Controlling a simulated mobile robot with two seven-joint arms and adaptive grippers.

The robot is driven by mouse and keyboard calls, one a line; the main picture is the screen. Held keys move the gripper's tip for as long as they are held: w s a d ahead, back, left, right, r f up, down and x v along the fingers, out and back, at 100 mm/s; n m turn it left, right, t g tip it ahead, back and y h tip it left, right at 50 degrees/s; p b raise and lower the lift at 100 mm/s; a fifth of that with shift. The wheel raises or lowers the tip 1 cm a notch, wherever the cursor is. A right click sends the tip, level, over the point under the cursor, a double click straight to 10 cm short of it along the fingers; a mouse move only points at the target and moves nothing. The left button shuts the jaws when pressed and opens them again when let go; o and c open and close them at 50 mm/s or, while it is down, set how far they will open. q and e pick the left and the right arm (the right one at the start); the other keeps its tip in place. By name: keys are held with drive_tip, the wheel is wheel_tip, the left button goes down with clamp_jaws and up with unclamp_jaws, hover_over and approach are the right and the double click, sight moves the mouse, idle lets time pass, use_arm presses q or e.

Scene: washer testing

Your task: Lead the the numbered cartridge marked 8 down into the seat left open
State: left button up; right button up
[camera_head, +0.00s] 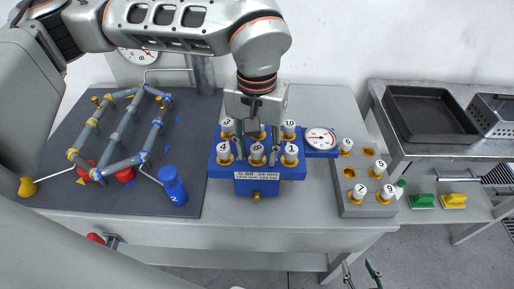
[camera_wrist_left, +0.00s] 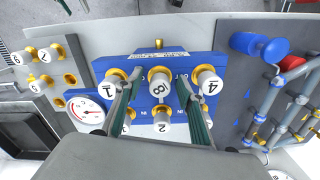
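The white cartridge marked 8 (camera_head: 257,152) stands upright in the front middle position of the blue block (camera_head: 257,187), between cartridges 4 (camera_head: 223,148) and 1 (camera_head: 291,150). In the left wrist view cartridge 8 (camera_wrist_left: 159,86) shows with a gold ring at its base. My left gripper (camera_head: 257,145) reaches down over the block from above. Its fingers stand on either side of cartridge 8 with visible gaps, so it is open around it. Behind, a cartridge marked 2 (camera_wrist_left: 162,126) shows in the left wrist view. My right gripper (camera_head: 362,276) is open and empty at the bottom edge.
A pressure gauge (camera_head: 320,139) sits on the block's right side. A grey rack (camera_head: 352,208) holds several cartridges and has empty gold-rimmed holes. Green and yellow blocks lie at right.

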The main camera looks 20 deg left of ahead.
use_arm(q)
drive_tip(key=shift+r, duration=0.1)
wheel_tip(320, 180, up, 11)
wheel_tip(320, 180, up, 6)
drive_tip(key=p, duration=0.5)
hover_over(257, 148)
drive_tip(key=shift+r+p, duration=0.6)
drive_tip(key=shift+r, duration=0.25)
use_arm(e)
drive_tip(key=shift+g+h, duration=0.3)
drive_tip(key=shift+h, duration=0.2)
drive_tip(key=d+r, duration=0.1)
drive_tip(key=s+d+r, duration=0.1)
drive_tip(key=r, duration=0.1)
drive_tip(key=shift+s+d, duration=0.1)
drive_tip(key=shift+d, duration=0.1)
drive_tip(key=shift+a+r, duration=0.1)
drive_tip(key=shift+r, duration=0.05)
